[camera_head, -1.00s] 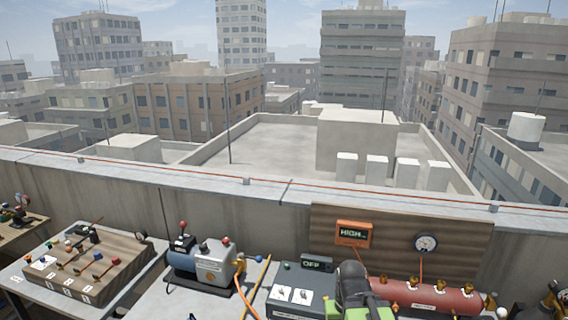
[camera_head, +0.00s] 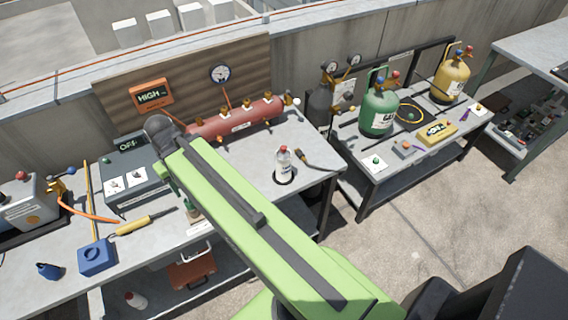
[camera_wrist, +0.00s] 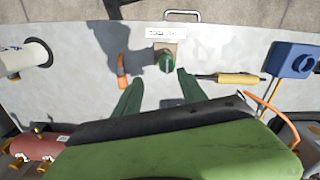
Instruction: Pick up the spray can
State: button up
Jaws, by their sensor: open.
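A white bottle-shaped can with a red cap (camera_head: 283,163) stands upright on the workbench, right of my arm in the head view; it looks like the spray can. In the wrist view, a pale cylinder with a dark ring (camera_wrist: 24,60) at the left edge may be the can on the bench. My gripper (camera_wrist: 155,84) is open and empty above the bench, its green fingers apart, near a green knob on a brown block (camera_wrist: 166,62). My arm hides the gripper in the head view.
A red tank with brass valves (camera_head: 235,119) lies behind the can. A dark brush (camera_head: 305,157) lies right of it. A blue box (camera_head: 97,257) and a yellow-handled tool (camera_head: 145,222) are on the left. Green (camera_head: 379,111) and yellow (camera_head: 453,80) cylinders stand on another bench.

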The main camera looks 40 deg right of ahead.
aim_at(283, 161)
jog(key=u, duration=1.1)
jog(key=k, duration=0.9)
jog(key=u, duration=0.7)
